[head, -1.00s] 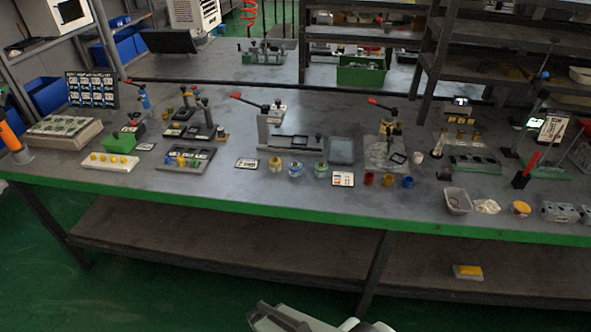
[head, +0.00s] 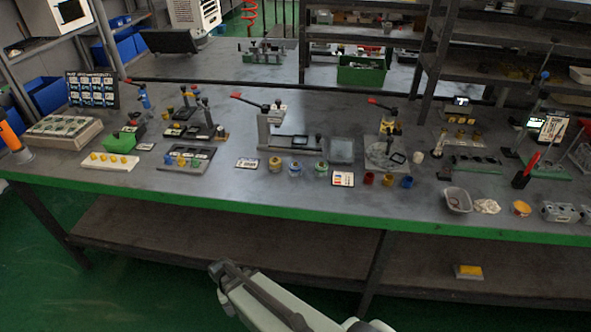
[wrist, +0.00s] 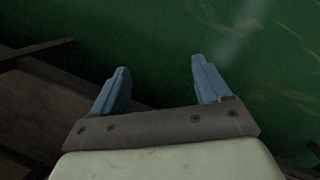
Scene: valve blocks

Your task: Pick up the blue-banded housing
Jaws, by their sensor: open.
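The blue-banded housing (head: 295,169) is a small pale cylinder with a blue band, standing upright near the front of the workbench in the head view. It is the middle of a row of three, between a yellow-banded housing (head: 275,164) and a green-banded one (head: 321,169). My gripper (wrist: 158,66) shows in the wrist view with its two blue fingers apart and nothing between them. Below the fingers are green floor and a brown surface. In the head view my arm is low in front of the bench, well away from the housings. No housing shows in the wrist view.
The bench's green front edge (head: 300,215) lies between my arm and the housings. A lever press (head: 266,130) stands behind the row. A printed card (head: 343,179) and several coloured cups (head: 387,180) are to the right. Bare bench top lies in front of the row.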

